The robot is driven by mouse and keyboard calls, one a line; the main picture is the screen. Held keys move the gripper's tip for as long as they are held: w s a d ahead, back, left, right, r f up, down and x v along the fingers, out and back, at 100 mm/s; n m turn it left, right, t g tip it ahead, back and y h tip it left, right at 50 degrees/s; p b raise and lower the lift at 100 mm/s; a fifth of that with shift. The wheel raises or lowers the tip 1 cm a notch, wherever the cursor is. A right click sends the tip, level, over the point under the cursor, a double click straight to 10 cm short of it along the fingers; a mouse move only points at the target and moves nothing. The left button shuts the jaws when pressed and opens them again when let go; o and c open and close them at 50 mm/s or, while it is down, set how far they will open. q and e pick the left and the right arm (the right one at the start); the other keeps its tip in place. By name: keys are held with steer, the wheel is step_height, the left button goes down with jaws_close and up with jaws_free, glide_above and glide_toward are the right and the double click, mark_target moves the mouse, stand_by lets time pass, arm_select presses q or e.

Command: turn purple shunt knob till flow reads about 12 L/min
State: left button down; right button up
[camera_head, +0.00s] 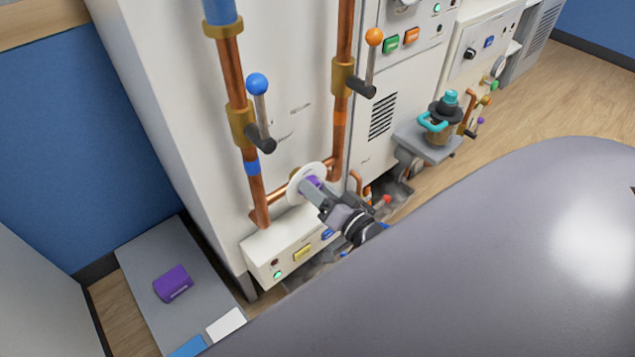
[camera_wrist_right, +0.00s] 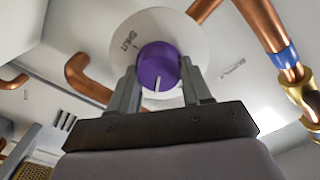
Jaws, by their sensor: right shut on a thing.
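The purple shunt knob (camera_head: 313,181) sits on a round white dial plate (camera_head: 294,190) low on the white cabinet, between two copper pipes. My right gripper (camera_head: 310,187) reaches it from the lower right and is shut on it. In the right wrist view the knob (camera_wrist_right: 158,62) is between the two fingers of my right gripper (camera_wrist_right: 158,75), one on each side. Its white pointer line points down in that view. The plate carries the word SHUT at upper left. No flow reading is legible. My left gripper is not in view.
Copper pipes carry a blue-ball lever (camera_head: 257,84) and an orange-ball lever (camera_head: 374,37) above my right arm. A purple block (camera_head: 173,284) lies on a grey surface at lower left. A large grey rounded body (camera_head: 480,260) fills the lower right.

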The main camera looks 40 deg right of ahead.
arm_select(q)
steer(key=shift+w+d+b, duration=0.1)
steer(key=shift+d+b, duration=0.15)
steer(key=shift+b, duration=0.25)
arm_select(e)
steer(key=m, duration=1.1)
steer(key=shift+d+f+m, duration=0.1)
steer(key=shift+f+m, duration=0.2)
steer(key=shift+m, duration=0.1)
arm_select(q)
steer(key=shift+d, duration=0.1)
arm_select(e)
steer(key=o, duration=1.1)
steer(key=shift+c, duration=0.2)
arm_select(q)
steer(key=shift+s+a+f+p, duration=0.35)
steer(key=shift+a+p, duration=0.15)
steer(key=shift+p, duration=0.1)
arm_select(e)
steer(key=s, duration=0.7)
steer(key=shift+d, duration=0.25)
